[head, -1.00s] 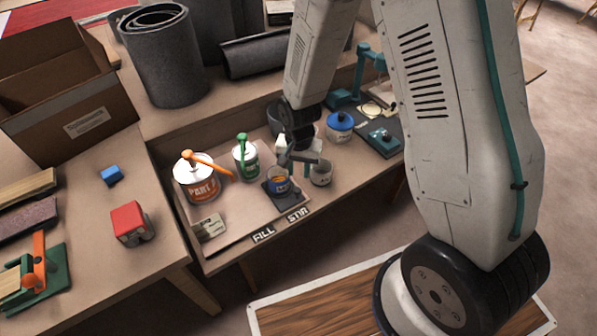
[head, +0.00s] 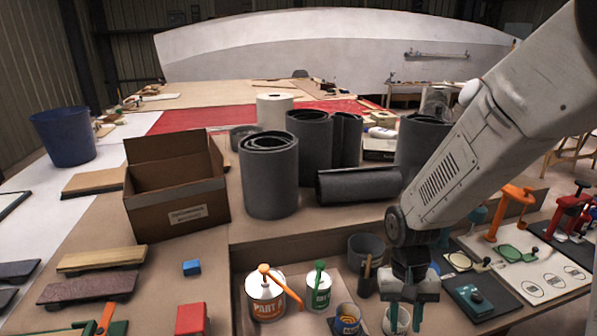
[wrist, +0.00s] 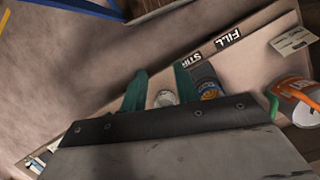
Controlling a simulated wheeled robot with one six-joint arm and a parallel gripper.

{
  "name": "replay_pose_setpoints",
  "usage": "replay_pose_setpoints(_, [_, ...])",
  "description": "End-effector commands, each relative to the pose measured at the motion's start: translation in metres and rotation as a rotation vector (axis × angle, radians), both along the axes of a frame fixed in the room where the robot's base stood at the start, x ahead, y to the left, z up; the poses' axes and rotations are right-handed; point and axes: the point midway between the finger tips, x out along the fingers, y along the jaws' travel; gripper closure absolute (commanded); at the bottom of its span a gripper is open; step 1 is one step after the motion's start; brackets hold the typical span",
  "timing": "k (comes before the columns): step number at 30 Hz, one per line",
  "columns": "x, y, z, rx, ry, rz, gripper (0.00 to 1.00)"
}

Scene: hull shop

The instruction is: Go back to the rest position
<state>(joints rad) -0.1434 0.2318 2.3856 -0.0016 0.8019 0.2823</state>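My gripper (head: 405,312) hangs fingers-down over the front of the work tray. In the wrist view its two teal fingers (wrist: 160,88) stand apart. A small pale cup (head: 397,321) shows between and below the fingers; it also shows in the wrist view (wrist: 165,98), and I see no finger closed on it. A cup with a blue and orange label (head: 346,320) stands to its left. The STIR and FILL labels (wrist: 212,48) are on the tray edge in the wrist view.
An orange-and-white PART A can (head: 265,299) with an orange pump and a green-pump can (head: 319,290) stand left of my gripper. A dark grey pot (head: 365,249) is behind. A cardboard box (head: 176,195) and grey rolls (head: 268,178) stand farther back. A red block (head: 191,319) lies left.

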Motion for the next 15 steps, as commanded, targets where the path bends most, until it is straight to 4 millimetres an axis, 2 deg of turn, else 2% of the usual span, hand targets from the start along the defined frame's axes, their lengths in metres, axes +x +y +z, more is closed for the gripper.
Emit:
replay_pose_setpoints(1, [-0.007, -0.004, 0.022, 0.010, -0.010, 0.023, 0.70])
replay_pose_setpoints(6, [-0.040, -0.016, 0.082, 0.038, -0.025, 0.097, 0.70])
replay_pose_setpoints(15, [-0.102, -0.035, 0.162, 0.066, -0.122, 0.173, 0.70])
